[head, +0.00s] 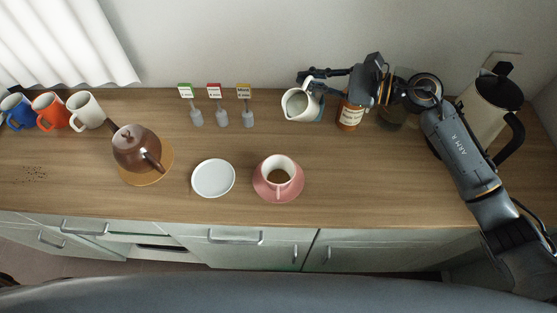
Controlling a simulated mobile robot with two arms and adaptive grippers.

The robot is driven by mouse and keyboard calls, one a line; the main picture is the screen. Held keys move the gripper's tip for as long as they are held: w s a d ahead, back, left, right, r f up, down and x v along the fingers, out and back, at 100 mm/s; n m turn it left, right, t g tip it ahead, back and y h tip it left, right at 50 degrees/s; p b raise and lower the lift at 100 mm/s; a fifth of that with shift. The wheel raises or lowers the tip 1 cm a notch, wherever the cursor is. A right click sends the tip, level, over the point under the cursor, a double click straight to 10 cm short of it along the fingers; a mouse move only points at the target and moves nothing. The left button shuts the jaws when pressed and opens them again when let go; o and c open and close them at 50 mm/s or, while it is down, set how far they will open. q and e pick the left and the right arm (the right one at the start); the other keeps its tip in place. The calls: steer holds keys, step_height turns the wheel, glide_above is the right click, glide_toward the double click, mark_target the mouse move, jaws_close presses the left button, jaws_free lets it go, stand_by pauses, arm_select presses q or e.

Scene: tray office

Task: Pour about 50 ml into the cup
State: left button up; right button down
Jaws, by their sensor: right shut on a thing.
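A white jug (297,105) stands or hangs low at the back, right of the small signs. My right gripper (312,78) is at the jug's upper right side and shut on it, seemingly by the handle. The jug looks upright; I cannot tell whether it touches the surface. What is in the jug cannot be made out. My left gripper is not in view.
A brown teapot (135,150) sits on a round tan mat (164,171). An empty white saucer (213,178) lies left of the cup. An amber bottle (349,117) stands close to the jug's right, below my arm. A large kettle (497,92) stands far right. Front right counter is clear.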

mark_target(292, 107)
steer(key=shift+s+a+f+b, duration=0.1)
steer(key=shift+s+f+b, duration=0.05)
steer(key=shift+f+b, duration=0.2)
steer(key=shift+f+n, duration=0.15)
steer(key=shift+n, duration=0.15)
steer(key=shift+s+a+f+n, duration=0.15)
steer(key=shift+s+f+n, duration=0.1)
steer(key=shift+f+n, duration=0.25)
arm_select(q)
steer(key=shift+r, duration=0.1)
arm_select(e)
steer(key=shift+s+a+f, duration=0.1)
steer(key=shift+f, duration=0.25)
arm_select(q)
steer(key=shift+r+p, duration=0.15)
steer(key=shift+p, duration=0.2)
arm_select(e)
steer(key=shift+s+f+n+t+h, duration=0.2)
steer(key=shift+f+n+t+h, duration=0.15)
steer(key=shift+f+n, duration=0.25)
steer(key=shift+s+f+n+g+h, duration=0.1)
steer(key=shift+n+g+h, duration=0.25)
steer(key=shift+n+g, duration=0.1)
